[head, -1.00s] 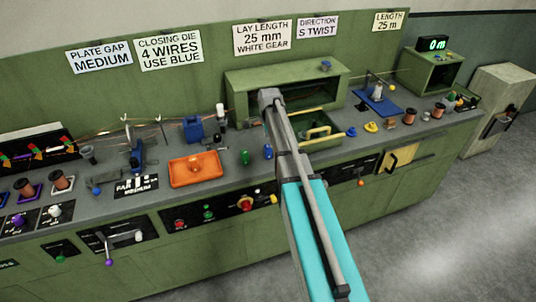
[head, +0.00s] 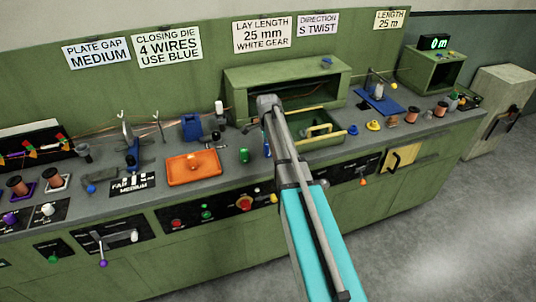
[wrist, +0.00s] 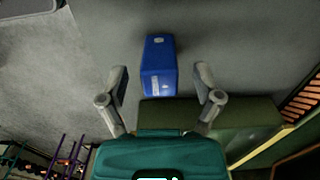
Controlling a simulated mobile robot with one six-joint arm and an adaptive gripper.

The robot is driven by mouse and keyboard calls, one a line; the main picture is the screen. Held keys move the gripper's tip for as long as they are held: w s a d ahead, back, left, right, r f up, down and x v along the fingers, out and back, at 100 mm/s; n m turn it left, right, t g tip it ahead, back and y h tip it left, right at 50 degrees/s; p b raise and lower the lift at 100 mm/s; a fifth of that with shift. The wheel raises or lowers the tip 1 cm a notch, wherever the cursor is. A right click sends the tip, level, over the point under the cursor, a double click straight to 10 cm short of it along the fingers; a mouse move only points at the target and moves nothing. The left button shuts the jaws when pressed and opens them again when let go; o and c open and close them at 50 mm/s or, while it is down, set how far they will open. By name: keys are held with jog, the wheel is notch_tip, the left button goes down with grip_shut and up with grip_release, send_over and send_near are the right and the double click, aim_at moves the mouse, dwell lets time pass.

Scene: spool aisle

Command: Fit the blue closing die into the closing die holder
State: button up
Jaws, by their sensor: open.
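In the head view the small blue closing die (head: 267,150) stands on the bench right of a green one (head: 244,155), partly hidden by my arm. In the wrist view a blue block with white marks (wrist: 159,66), apparently this die, lies ahead of my gripper (wrist: 162,80), roughly centred between the fingers. The fingers are spread and empty, apart from the block. A blue fixture (head: 192,127) stands behind the orange tray; I cannot tell whether it is the closing die holder. My gripper is hidden behind my arm in the head view.
The orange tray (head: 193,167) lies left of the dies. A green housing (head: 287,80) and a yellow handle (head: 318,130) are close to my arm. Spools and a blue stand (head: 379,98) are on the right. A dark green body (wrist: 215,113) is near the right finger.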

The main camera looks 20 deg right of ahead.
jog(key=shift+f+b, duration=0.3)
jog(key=shift+f, duration=0.2)
jog(key=shift+c, duration=0.3)
grip_shut()
